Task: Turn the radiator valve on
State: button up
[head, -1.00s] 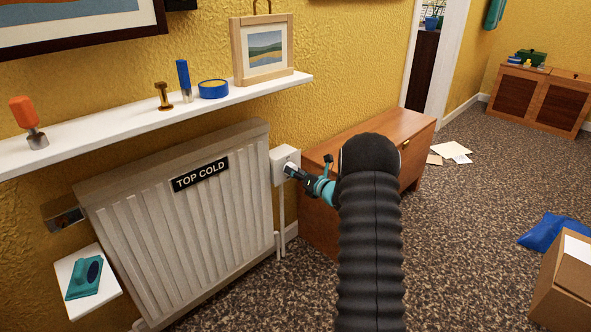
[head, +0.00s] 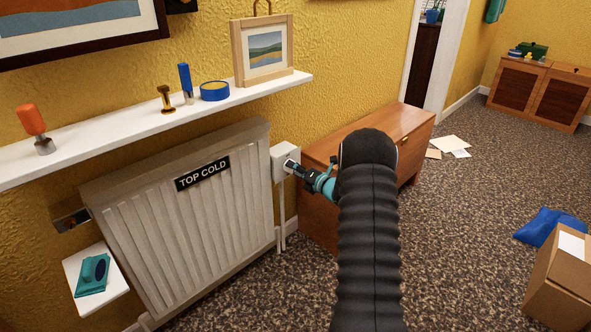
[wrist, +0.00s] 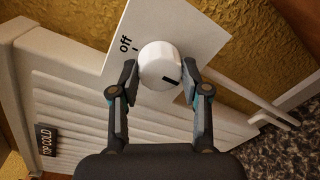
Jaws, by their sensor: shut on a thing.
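The radiator valve is a round white knob (wrist: 160,66) on a white plate (wrist: 205,40) beside the radiator (head: 190,225). The plate also shows in the head view (head: 283,157). Its "off" label and tick lie at the knob's upper left in the wrist view. A black mark on the knob sits at its lower right, away from that tick. My gripper (wrist: 159,80) is shut on the knob, one finger on each side. It shows in the head view (head: 297,168) at the plate, where the knob is mostly hidden by the fingers.
A white shelf (head: 130,128) with several small items runs above the radiator, labelled "TOP COLD". A wooden cabinet (head: 390,133) stands close behind my gripper. A small ledge (head: 118,280) holds a teal object at lower left. Carpet is open to the right, before a cardboard box (head: 560,285).

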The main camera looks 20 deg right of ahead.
jog(key=shift+r, duration=0.1)
jog(key=o, duration=1.1)
jog(key=shift+a, duration=0.1)
jog(key=shift+o, duration=0.2)
jog(key=v, duration=1.2)
